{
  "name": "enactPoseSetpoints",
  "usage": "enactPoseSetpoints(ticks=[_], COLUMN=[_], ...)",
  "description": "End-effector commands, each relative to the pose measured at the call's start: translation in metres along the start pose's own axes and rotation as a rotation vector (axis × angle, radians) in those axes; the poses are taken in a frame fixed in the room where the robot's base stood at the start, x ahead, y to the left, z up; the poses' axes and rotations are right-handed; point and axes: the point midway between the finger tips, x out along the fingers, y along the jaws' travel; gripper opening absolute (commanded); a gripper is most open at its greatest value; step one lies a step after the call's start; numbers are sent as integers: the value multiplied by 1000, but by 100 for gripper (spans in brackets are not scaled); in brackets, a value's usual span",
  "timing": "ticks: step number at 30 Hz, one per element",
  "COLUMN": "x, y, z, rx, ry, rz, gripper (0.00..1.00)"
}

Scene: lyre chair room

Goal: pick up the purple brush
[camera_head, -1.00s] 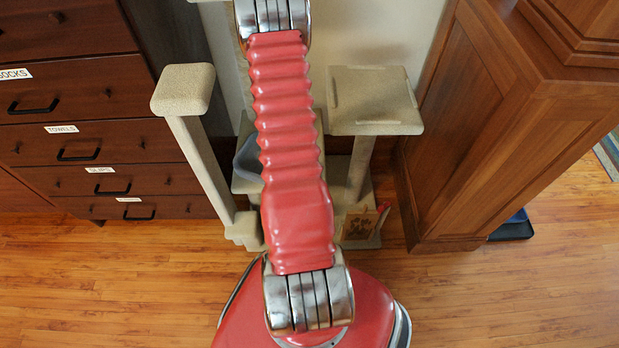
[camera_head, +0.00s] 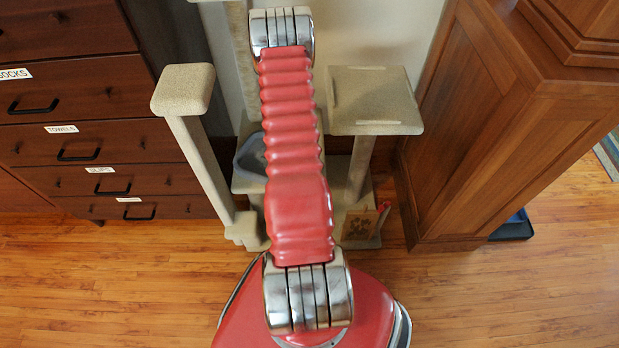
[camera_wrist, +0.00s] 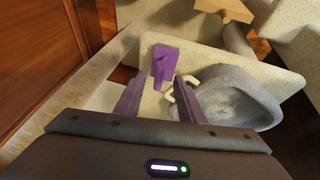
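The purple brush (camera_wrist: 164,65) shows in the wrist view, lying on a beige carpeted shelf (camera_wrist: 215,58) of the cat tree. It has a broad block end and a narrower part pointing toward me. My gripper (camera_wrist: 159,84) is open, with one dark purple finger to each side and the brush ahead between and beyond the fingertips. Nothing is held. I cannot tell how high the fingers are above the shelf. In the head view, my red arm hides the brush and the gripper.
A grey bowl-like bin (camera_wrist: 240,97) sits close to the right finger, with a cream curved piece (camera_wrist: 182,98) beside it. The cat tree has a post (camera_head: 198,150) and a square platform (camera_head: 374,100). Wooden drawers (camera_head: 80,110) stand left, a wooden cabinet (camera_head: 480,120) right. Floor in front is clear.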

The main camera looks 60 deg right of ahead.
Motion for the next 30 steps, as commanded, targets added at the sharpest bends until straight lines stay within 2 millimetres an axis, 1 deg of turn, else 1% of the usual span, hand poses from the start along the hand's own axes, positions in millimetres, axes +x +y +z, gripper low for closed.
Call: enactPoseSetpoints(ticks=[5, 15, 18, 30], x=[8, 44, 50, 52], y=[0, 1, 1, 1], z=[1, 0, 0, 0], rx=[0, 0, 0, -1], ry=[-1, -1, -1, 0], rz=[0, 0, 0, 0], gripper=[36, 36, 36, 36])
